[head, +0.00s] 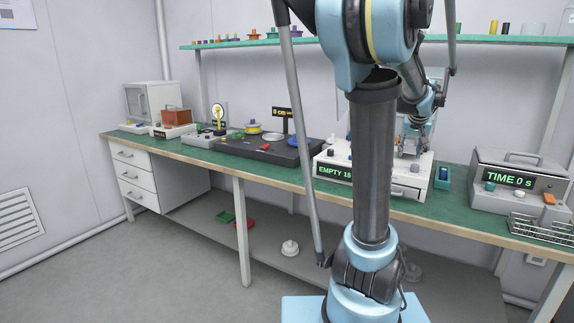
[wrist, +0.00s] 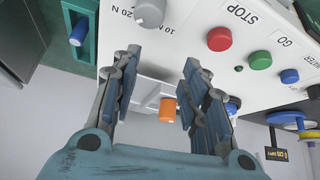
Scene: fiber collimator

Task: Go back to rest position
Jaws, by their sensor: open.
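In the head view my arm rises in front of the bench, and my gripper is small and partly hidden near the white machine (head: 402,182), whose display reads EMPTY.
A grey box (head: 520,172) showing TIME 0 s and a wire rack (head: 545,230) stand at the right. A small green holder (head: 443,183) sits beside the white machine. A black platform (head: 262,150) is further left. A shelf (head: 300,42) runs above the bench.

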